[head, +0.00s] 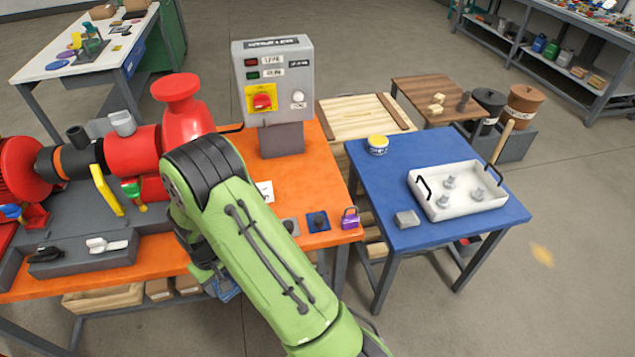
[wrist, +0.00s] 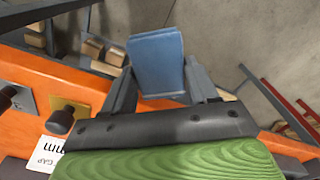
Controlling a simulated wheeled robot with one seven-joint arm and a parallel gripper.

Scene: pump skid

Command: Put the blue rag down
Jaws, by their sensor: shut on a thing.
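In the wrist view the blue rag (wrist: 157,62), a folded flat piece, is between the two dark fingers of my gripper (wrist: 160,78), which is shut on it. The rag is held beyond the front edge of the orange bench (wrist: 30,72), with floor behind it. In the head view my green arm hides most of the gripper. A bit of blue (head: 226,289) shows below the front edge of the orange bench (head: 170,262), beside the arm; it looks like the rag.
A red pump (head: 182,112) and a grey control box (head: 272,85) stand on the orange bench. A purple padlock (head: 350,217) is at its right end.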

